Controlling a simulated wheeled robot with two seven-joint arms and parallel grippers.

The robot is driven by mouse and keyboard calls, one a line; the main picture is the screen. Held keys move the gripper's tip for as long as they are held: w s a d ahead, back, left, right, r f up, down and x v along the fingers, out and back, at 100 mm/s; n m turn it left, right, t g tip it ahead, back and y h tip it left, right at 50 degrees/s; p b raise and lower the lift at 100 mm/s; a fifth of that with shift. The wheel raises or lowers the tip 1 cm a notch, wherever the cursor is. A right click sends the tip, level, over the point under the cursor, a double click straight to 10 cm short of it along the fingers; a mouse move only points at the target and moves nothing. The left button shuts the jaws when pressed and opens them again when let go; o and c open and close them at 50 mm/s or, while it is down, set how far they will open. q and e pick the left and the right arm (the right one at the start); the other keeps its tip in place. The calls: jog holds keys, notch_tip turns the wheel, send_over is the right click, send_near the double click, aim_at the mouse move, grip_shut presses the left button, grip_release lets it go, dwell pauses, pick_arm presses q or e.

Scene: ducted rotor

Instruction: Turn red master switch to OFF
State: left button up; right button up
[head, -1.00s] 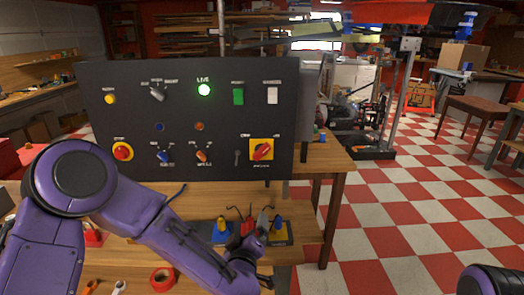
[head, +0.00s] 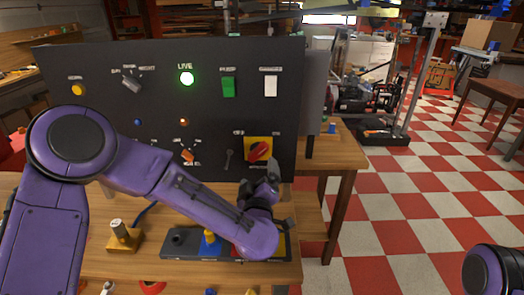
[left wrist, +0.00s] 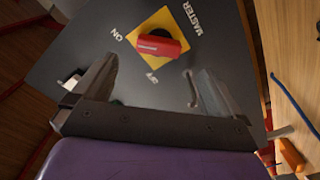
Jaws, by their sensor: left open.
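The red master switch (head: 259,151) sits on a yellow square plate at the lower right of the dark panel. In the left wrist view its red handle (left wrist: 160,46) shows on the yellow plate (left wrist: 150,24), with ON at left, OFF below and MASTER at right. The handle lies crosswise there; I cannot tell its setting from it. My left gripper (head: 273,178) is just below and right of the switch in the head view. In the left wrist view its two fingers (left wrist: 152,82) are spread and empty, with the switch beyond their tips, apart from them. My right gripper is not in view.
The panel (head: 210,115) also carries a lit green LIVE lamp (head: 186,79), a green switch (head: 228,87), a white switch (head: 271,86) and several knobs. A dark tray with a blue-and-yellow peg (head: 209,241) and a yellow block (head: 123,237) are on the wooden bench below.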

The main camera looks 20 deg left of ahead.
aim_at(258, 155)
pick_arm(q)
jog(key=p+x, duration=0.1)
jog(key=x, duration=0.1)
jog(key=r+p+x, duration=0.1)
jog(key=x, duration=0.1)
jog(key=shift+w+a, duration=0.3)
jog(key=x, duration=0.3)
jog(key=p+x, duration=0.1)
jog(key=shift+w+f, duration=0.25)
jog(key=shift+f, duration=0.15)
jog(key=shift+s+r, duration=0.1)
jog(key=shift+s, duration=0.05)
jog(key=c, duration=1)
